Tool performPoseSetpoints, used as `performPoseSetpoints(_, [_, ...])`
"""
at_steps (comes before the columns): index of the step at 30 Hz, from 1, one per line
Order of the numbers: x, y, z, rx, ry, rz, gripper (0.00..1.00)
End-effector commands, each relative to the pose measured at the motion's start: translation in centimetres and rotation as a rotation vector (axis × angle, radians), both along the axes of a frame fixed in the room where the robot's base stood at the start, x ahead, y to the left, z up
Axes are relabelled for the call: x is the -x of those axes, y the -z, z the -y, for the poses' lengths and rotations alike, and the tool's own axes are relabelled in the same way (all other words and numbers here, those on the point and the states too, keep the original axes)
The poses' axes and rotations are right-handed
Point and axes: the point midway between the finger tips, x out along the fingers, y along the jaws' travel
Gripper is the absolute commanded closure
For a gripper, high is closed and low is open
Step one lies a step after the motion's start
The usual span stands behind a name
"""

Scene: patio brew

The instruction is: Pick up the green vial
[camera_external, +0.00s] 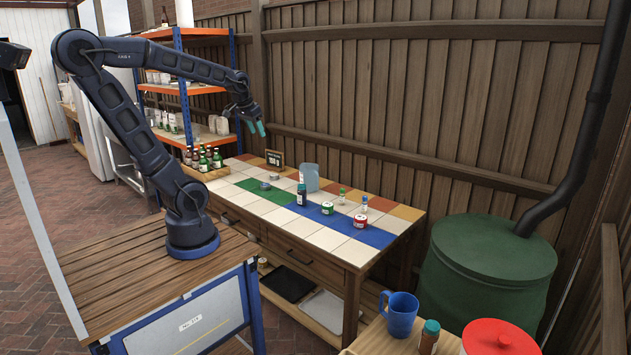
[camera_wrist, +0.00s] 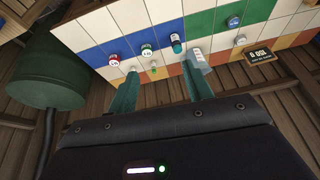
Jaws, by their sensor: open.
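The green vial (camera_external: 342,196) is a small clear vial with a green cap. It stands upright on the tiled table (camera_external: 298,238), near the fence side. It also shows, small, in the wrist view (camera_wrist: 153,68), beyond and between the finger tips. My gripper (camera_external: 256,128) is raised high above the far left part of the table, well away from the vial. In the wrist view my gripper (camera_wrist: 160,88) has its two teal fingers spread apart with nothing held between them.
A small sign (camera_external: 274,158) and a bottle crate (camera_external: 205,172) are farther left. The fence (camera_external: 430,120) runs behind.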

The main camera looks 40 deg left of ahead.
Motion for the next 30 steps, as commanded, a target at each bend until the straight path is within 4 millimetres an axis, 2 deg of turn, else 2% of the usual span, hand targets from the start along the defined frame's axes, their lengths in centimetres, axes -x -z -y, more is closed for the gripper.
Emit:
performPoseSetpoints(3, [-3.4,0.4,0.4,-0.009,0.017,-0.006,0.49])
performPoseSetpoints(14, [-13.2,3.0,1.8,-0.031,0.073,-0.011,0.49])
performPoseSetpoints(23, [-21.1,7.0,3.4,-0.034,0.122,-0.013,0.49])
performPoseSetpoints(30, [-27.0,11.5,4.8,-0.029,0.162,-0.015,0.49])
